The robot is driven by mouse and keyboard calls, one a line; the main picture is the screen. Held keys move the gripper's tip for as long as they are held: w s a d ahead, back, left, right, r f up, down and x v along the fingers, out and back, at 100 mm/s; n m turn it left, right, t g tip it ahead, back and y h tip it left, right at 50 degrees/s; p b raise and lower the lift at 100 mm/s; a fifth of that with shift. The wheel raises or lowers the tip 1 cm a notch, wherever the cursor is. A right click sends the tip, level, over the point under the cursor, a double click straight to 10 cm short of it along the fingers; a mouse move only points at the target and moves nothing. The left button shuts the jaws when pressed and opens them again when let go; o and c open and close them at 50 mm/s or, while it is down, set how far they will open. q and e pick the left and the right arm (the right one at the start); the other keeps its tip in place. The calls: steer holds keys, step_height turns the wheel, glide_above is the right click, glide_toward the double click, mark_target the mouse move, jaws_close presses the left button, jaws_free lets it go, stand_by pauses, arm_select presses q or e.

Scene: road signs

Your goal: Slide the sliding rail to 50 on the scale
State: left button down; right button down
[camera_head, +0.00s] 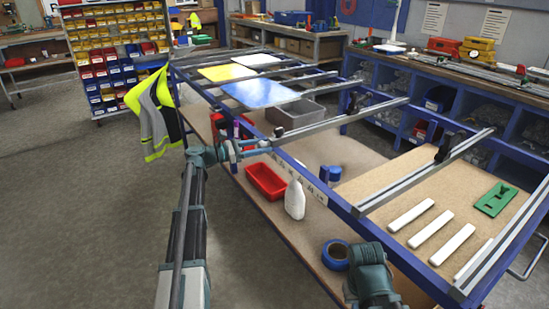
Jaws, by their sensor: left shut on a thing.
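The table has a blue frame (335,203) with several grey cross rails. One sliding rail (340,122) runs from the near beam up to the right, about mid-frame. My left gripper (262,147) is shut on the near end of this rail, at the near beam. The fingertips are small here and partly merge with the rail end. Small dark marks, possibly the scale (308,174), show on the near beam to the right of the gripper; I cannot read the numbers. Part of my right arm shows at the bottom, but its gripper is not visible.
A red bin (265,181), a white bottle (294,198) and blue tape (335,255) lie on the lower shelf. Another rail (425,172) crosses the frame to the right. White strips (411,215) and a green plate (496,199) lie on the board. A hi-vis vest (154,115) hangs at the left.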

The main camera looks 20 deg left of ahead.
arm_select(q)
steer(key=w+a, duration=0.4)
steer(key=a, duration=0.1)
stand_by(0.3)
steer(key=shift+c, duration=2.2)
jaws_free()
steer(key=v, duration=1.4)
steer(key=shift+d, duration=0.1)
